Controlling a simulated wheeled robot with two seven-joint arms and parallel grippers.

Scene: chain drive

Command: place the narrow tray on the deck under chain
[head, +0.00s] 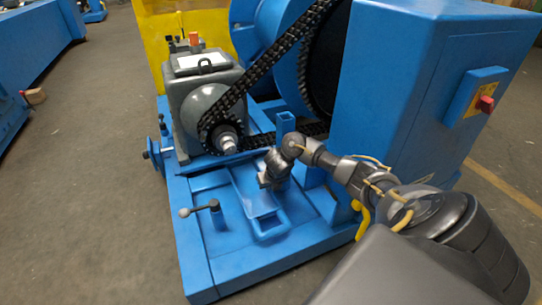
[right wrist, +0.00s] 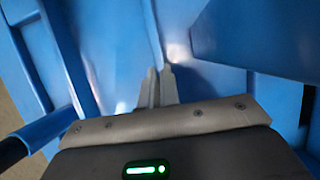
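The narrow tray (head: 245,190) is blue, long and shallow, with a loop-like handle at its near end. In the head view it lies along the blue deck (head: 225,255), below and in front of the black chain (head: 262,72); I cannot tell whether it rests fully on the deck. My right gripper (head: 268,184) points down at the tray's right side. In the right wrist view its fingers (right wrist: 159,72) are close together at a thin blue edge, which looks like the tray's wall. The arm hides part of the tray's far right side. My left gripper is not in view.
A grey gearbox (head: 205,100) with a shaft and sprocket stands behind the tray. A small blue post (head: 285,124) rises beside the gripper. A tall blue cabinet (head: 405,90) blocks the right. A ball-ended lever (head: 200,208) stands on the deck's left part.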

